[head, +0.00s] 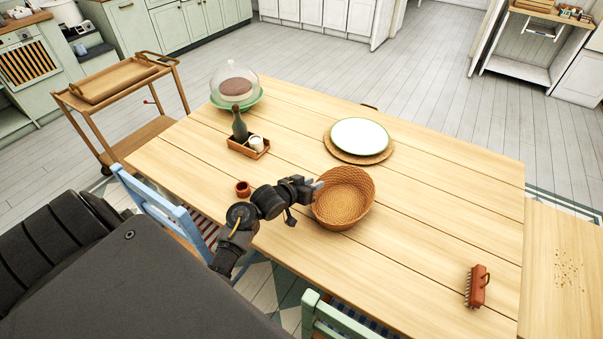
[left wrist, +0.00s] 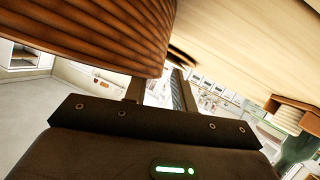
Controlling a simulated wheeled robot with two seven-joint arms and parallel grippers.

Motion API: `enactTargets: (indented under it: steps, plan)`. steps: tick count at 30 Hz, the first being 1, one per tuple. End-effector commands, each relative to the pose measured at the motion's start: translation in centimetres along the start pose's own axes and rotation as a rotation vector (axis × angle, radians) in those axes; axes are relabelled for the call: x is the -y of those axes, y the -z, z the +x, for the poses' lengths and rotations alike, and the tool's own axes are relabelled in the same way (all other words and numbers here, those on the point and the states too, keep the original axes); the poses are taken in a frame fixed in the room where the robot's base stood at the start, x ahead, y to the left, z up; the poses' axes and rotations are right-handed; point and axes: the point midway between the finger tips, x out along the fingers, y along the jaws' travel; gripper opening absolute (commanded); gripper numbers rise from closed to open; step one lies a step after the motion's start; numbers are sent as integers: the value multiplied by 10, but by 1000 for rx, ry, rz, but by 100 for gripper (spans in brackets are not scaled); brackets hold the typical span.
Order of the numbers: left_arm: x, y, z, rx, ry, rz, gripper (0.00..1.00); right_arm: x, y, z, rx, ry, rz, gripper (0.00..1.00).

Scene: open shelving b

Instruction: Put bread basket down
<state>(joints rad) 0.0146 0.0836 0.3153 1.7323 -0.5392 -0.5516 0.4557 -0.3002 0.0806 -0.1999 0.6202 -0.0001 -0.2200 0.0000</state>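The bread basket (head: 343,205) is a round, woven brown bowl, upright at the near middle of the table. I cannot tell whether its base touches the tabletop. My left gripper (head: 317,186) is at its left rim. In the left wrist view, the ridged basket wall (left wrist: 90,40) fills the upper left. The fingers of the left gripper (left wrist: 158,88) sit a little apart at the rim, one partly hidden behind the wall, and appear shut on it. My right gripper is not in view.
The wooden table (head: 430,235) has free room right of the basket. A plate on a woven mat (head: 359,137) lies behind it. A small brown cup (head: 243,189), a tray with a bottle (head: 240,128) and a domed cake stand (head: 236,90) are left. A red brush (head: 477,287) lies right.

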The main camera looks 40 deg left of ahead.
Motion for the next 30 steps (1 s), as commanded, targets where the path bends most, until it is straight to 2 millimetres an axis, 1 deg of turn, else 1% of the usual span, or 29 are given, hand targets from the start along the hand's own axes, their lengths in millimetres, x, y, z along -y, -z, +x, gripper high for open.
enactTargets:
  steps: [1, 9, 12, 15, 18, 21, 30]
  plan:
    - [1, 0, -10, 0, 2, 4, 26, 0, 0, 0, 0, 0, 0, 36]
    - [1, 0, -67, 0, 2, 5, 26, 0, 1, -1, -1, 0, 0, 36]
    - [0, 0, -84, 2, 1, 4, 26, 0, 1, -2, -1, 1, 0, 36]
    - [0, 0, -96, 1, 1, 3, 26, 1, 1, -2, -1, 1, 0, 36]
    - [0, 1, -103, 0, 1, 2, 26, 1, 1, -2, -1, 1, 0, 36]
    - [0, 0, -106, 1, 0, 1, 26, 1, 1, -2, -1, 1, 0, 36]
    - [0, 0, -106, 1, 0, 1, 26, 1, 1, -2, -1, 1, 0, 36]
